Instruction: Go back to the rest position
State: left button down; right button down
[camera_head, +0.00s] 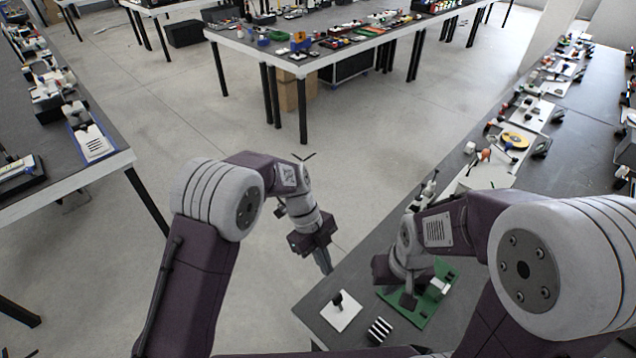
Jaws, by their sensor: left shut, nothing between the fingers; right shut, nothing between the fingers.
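My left gripper (325,262) hangs from the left arm near the middle of the view. Its fingers are shut, point down and hold nothing. It is over the floor, beside the left edge of the right-hand table. My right gripper (408,301) points down over a green board (433,309) on that table. Its fingers are shut and empty. The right arm hides part of the board, and I cannot tell whether the fingertips touch it.
The right-hand table (375,255) also bears a white plate (341,318) with a black knob and a striped block (380,330). Its far part is crowded with small items. Another table (225,48) stands at the back, one at the left (65,150). Open floor (180,110) lies between.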

pick_arm(q)
jog(key=w+a+r+n+t, duration=0.1)
jog(key=a+r+n+t, duration=0.15)
jog(key=a+r, duration=0.6)
jog(key=s+a+f+n+t+y, duration=0.1)
jog(key=s+a+n, duration=0.3)
jog(key=n, duration=0.8)
jog(key=s+a+f+n+t+y, duration=0.1)
jog(key=s+a+f+n, duration=0.3)
jog(key=a+n, duration=0.5)
jog(key=s+n+y, duration=0.1)
jog(key=n, duration=0.3)
jog(key=shift+a+f, duration=0.15)
jog(key=shift+a, duration=0.1)
